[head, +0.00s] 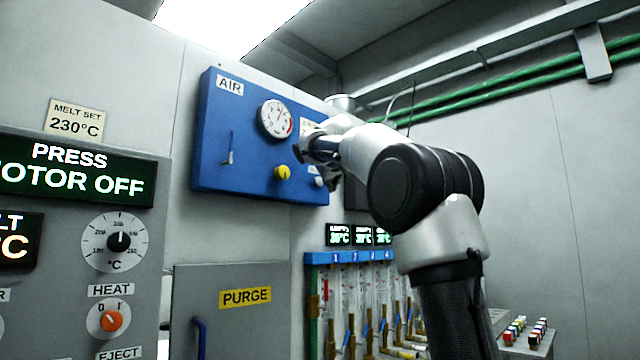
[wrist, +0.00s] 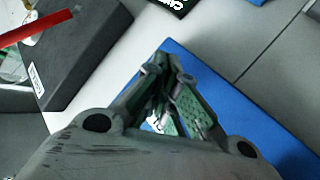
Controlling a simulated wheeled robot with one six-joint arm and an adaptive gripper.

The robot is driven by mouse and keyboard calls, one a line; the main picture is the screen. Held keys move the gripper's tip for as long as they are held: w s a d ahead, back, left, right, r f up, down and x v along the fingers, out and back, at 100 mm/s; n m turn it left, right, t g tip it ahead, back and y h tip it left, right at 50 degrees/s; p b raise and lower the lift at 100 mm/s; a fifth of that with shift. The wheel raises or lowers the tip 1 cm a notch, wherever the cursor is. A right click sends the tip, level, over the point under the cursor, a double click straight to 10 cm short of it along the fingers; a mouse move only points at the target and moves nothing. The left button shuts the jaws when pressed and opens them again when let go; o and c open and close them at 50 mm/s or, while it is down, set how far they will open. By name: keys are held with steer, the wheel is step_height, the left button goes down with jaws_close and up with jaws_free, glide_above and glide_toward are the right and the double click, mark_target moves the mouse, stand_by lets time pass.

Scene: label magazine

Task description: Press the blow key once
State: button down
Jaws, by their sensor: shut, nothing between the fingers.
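The blue AIR panel (head: 240,165) hangs on the wall and carries a gauge (head: 275,119), a small lever (head: 229,150) and a yellow knob (head: 283,172). No key marked blow can be read. A small pale round part (head: 319,182) shows at the panel's lower right, close to my gripper; I cannot tell if it is the key. My gripper (head: 325,172) is shut and empty in front of the panel's right side, hiding part of it. In the wrist view my gripper's fingers (wrist: 168,72) meet over the blue panel (wrist: 235,105); contact cannot be told.
A grey cabinet door marked PURGE (head: 232,325) stands below the panel. Several flow tubes under a blue header (head: 350,257) stand at lower middle. A control cabinet with a heat dial (head: 119,241) is at left. A dark box (wrist: 85,55) shows in the wrist view.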

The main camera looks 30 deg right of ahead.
steer(key=shift+w, duration=0.15)
steer(key=shift+w+a, duration=0.15)
steer(key=shift+w, duration=0.1)
steer(key=shift+w+a, duration=0.15)
steer(key=shift+w, duration=0.25)
stand_by(0.8)
stand_by(0.3)
steer(key=shift+s+d, duration=0.3)
steer(key=shift+s, duration=0.5)
steer(key=s, duration=0.1)
steer(key=s+d, duration=0.1)
steer(key=s, duration=0.2)
steer(key=shift+s+d, duration=0.35)
stand_by(0.5)
